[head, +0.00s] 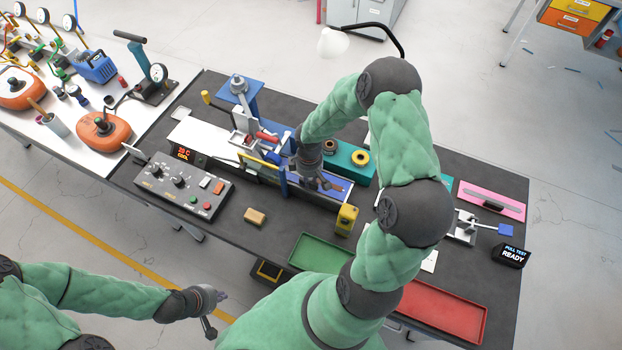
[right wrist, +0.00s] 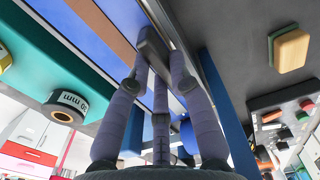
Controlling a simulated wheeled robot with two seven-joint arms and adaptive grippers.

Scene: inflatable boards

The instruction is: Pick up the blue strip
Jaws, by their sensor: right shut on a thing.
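The blue strip (head: 346,184) lies lengthwise in the long fixture at the middle of the bench, with a brown band along it. It also shows in the right wrist view (right wrist: 72,28), where it runs across the top left. My right gripper (head: 318,182) reaches down over the strip, its fingers closed at the strip's near edge. In the right wrist view the fingertips (right wrist: 157,70) are close together there; the exact contact is partly hidden. My left gripper (head: 217,312) is empty, fingers apart, off the bench's front side at lower left.
A yellow block (head: 346,219) and a tan block (head: 255,216) stand in front. A control box (head: 185,186) is at left, green (head: 320,252) and red (head: 438,309) trays at the front. A blue post rises beside my right fingers.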

